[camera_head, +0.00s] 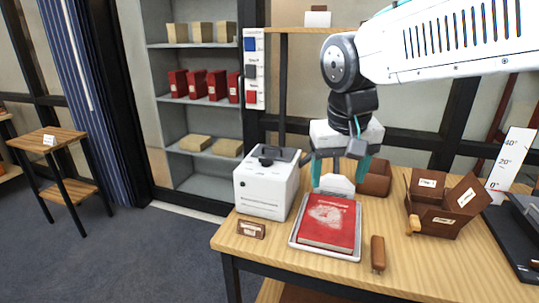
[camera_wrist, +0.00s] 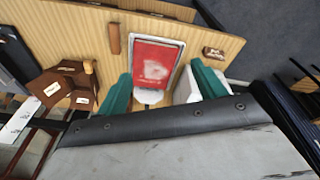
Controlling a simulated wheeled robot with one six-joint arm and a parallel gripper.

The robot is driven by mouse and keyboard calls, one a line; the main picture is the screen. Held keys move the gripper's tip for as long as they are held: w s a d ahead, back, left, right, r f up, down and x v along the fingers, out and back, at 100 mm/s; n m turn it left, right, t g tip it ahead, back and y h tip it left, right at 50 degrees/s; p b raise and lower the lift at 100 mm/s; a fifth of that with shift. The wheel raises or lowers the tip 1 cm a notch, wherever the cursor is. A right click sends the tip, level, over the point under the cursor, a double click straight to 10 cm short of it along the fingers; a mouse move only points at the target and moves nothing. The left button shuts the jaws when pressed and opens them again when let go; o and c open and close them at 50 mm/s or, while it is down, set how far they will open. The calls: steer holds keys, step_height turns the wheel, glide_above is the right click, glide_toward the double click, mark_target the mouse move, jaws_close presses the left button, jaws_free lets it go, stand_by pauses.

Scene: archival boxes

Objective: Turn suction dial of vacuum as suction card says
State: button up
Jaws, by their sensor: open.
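A white box-shaped machine (camera_head: 262,191), which looks like the vacuum, stands at the table's left end. In the wrist view the machine (camera_wrist: 186,86) is partly hidden behind a finger. A small brown block with a label (camera_head: 251,229) stands in front of it, also in the wrist view (camera_wrist: 213,52); its writing is unreadable. I cannot tell which card is the suction card. My gripper (camera_head: 339,170) is open and empty, teal fingers pointing down, right of the machine.
A red book (camera_head: 328,222) lies on a white tray (camera_head: 296,240), with a white piece (camera_head: 336,183) behind it. A brown handle (camera_head: 378,254), open brown box (camera_head: 432,222) and angle scale (camera_head: 512,165) stand to the right. Shelves (camera_head: 203,100) stand behind.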

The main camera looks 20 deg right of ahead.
steer(key=w+a+m+h, duration=0.1)
steer(key=w+a+m, duration=0.1)
steer(key=w, duration=1.4)
steer(key=m+t, duration=0.2)
steer(key=m, duration=0.1)
glide_toward(266, 159)
steer(key=f, duration=0.1)
steer(key=shift+h, duration=0.4)
steer(key=x, duration=0.7)
steer(key=shift+w+a+f, duration=0.15)
steer(key=shift+w+a, duration=0.05)
steer(key=shift+w, duration=0.2)
steer(key=c, duration=1)
